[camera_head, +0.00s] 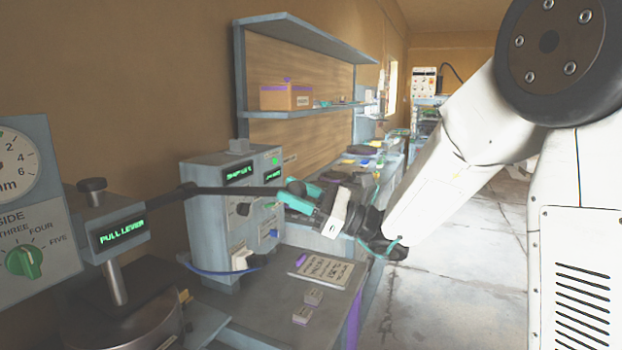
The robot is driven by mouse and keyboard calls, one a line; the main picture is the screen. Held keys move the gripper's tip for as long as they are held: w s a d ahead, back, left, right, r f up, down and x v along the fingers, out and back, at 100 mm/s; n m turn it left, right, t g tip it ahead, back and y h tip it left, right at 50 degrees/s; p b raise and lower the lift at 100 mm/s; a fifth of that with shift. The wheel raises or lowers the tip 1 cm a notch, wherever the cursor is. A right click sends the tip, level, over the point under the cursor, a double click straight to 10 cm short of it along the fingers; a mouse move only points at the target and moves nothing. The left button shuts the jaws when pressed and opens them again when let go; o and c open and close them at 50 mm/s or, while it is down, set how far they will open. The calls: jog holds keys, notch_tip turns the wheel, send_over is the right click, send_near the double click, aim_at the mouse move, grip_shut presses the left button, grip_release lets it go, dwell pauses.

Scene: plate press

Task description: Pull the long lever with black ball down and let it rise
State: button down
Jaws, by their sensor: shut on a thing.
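The long black lever (235,190) runs nearly level to the right from its pivot on the grey press head (105,220). A green display on the head reads "PULL LEVER". My gripper (290,193), with teal fingers, is shut on the far end of the lever. The black ball is hidden between the fingers. A metal column (115,283) goes down from the head towards a round dark press body (125,315) at the bottom left.
A grey control box (215,215) with green displays stands close behind the lever. A printed card (325,268) and two small blocks (308,306) lie on the bench. A panel with a dial and green knob (23,262) is at the left. A shelf hangs above.

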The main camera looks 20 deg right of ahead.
dwell(0.4)
jog(key=c, duration=0.9)
grip_release()
jog(key=shift+a, duration=0.1)
jog(key=v, duration=0.8)
